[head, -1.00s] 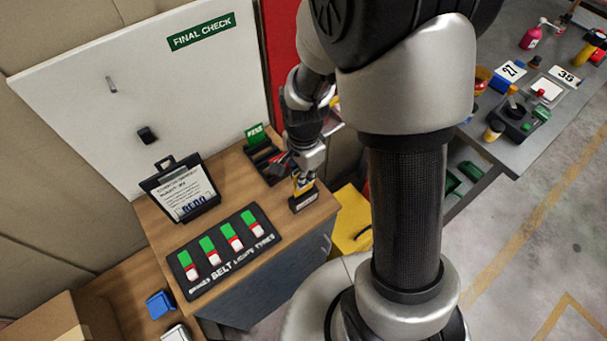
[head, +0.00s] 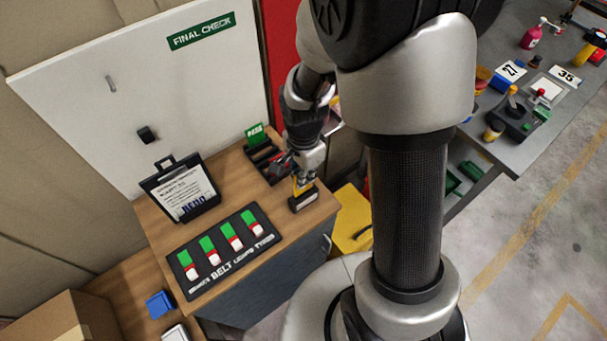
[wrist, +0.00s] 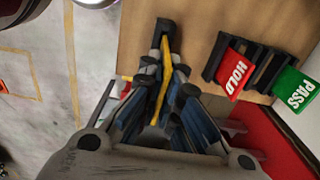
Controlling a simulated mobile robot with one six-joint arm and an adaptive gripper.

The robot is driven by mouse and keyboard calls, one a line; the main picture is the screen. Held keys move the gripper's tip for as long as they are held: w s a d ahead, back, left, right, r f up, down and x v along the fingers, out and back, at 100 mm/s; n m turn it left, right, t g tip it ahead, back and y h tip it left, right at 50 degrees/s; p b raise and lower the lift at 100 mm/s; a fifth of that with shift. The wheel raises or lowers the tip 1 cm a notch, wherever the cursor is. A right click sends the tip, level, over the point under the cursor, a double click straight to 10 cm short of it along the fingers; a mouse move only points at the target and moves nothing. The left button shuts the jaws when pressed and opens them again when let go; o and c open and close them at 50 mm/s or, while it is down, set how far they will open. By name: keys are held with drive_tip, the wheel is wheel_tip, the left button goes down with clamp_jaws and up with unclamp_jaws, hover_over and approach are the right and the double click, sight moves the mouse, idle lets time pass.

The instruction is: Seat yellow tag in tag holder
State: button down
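The yellow tag (wrist: 164,75) shows as a narrow strip between my fingers in the wrist view; a bit of it shows under my gripper (head: 304,178) in the head view. The tag holder (head: 304,200) is a small black block with a pale label, near the cabinet top's right edge. The tag's far end is at or in the holder (wrist: 164,28); how deep is hidden. My gripper (wrist: 164,82) has a finger on either side of the tag, close to it. Whether they press on it cannot be made out.
A black tray (head: 268,164) with a green PASS sign stands behind the holder; red HOLD (wrist: 232,74) and green PASS (wrist: 296,92) signs show in the wrist view. A checklist board (head: 182,192) and a switch panel (head: 222,252) are to the left. The cabinet edge is close on the right.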

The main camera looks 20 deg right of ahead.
sight(304, 192)
drive_tip(key=shift+f+b, duration=2.5)
drive_tip(key=shift+f, duration=0.6)
drive_tip(key=c, duration=1.7)
unclamp_jaws()
wheel_tip(304, 192, up, 12)
drive_tip(key=shift+f, duration=0.25)
drive_tip(key=shift+r, duration=0.3)
